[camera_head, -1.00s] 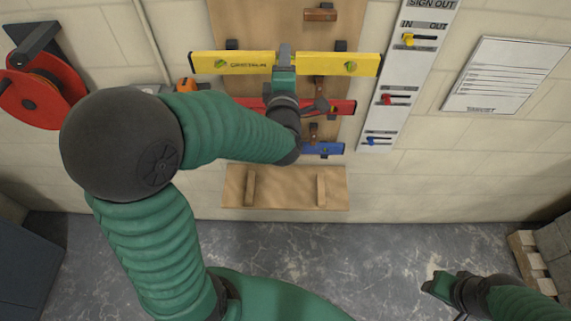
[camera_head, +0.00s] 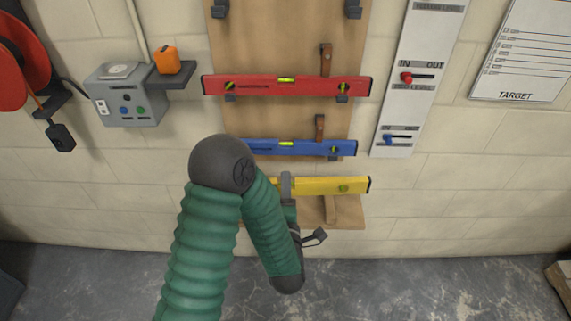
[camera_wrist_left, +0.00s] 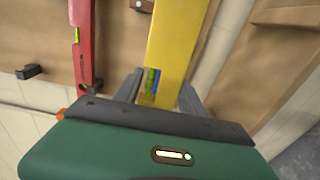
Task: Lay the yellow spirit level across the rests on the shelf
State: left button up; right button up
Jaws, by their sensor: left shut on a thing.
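My left gripper (camera_head: 287,186) is shut on the yellow spirit level (camera_head: 330,186) near its middle. The level is roughly horizontal in the head view; my arm hides its left part. In the left wrist view the level (camera_wrist_left: 178,45) runs up between the fingers (camera_wrist_left: 160,92). The wooden shelf (camera_head: 352,213) is just below the level in the head view, with one rest (camera_head: 330,209) showing under the level's right half. The other rest is hidden behind my arm. I cannot tell whether the level touches the rests. My right gripper is out of view.
A red level (camera_head: 300,85) and a blue level (camera_head: 310,147) hang on the board above. A sign-out panel (camera_head: 418,80) is to the right. A grey switch box (camera_head: 128,97) and an orange item (camera_head: 167,60) are at the left.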

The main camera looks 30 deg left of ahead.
pick_arm(q)
jog(key=s+d+f+b, duration=0.1)
jog(key=s+f+b, duration=0.1)
jog(key=f+b, duration=0.35)
jog(key=s+d+f+b, duration=0.2)
jog(key=f, duration=0.7)
jog(key=shift+m, duration=0.3)
jog(key=shift+b+x, duration=3.65)
jog(key=shift+x, duration=3.3)
jog(key=shift+w+f, duration=0.1)
jog(key=shift+w, duration=0.15)
jog(key=shift+f+b, duration=0.75)
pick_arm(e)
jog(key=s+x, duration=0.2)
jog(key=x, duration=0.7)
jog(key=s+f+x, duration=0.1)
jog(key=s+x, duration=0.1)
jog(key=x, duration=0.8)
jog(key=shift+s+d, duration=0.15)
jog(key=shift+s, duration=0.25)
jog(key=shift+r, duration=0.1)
pick_arm(q)
jog(key=o, duration=1.6)
jog(key=shift+c, duration=0.2)
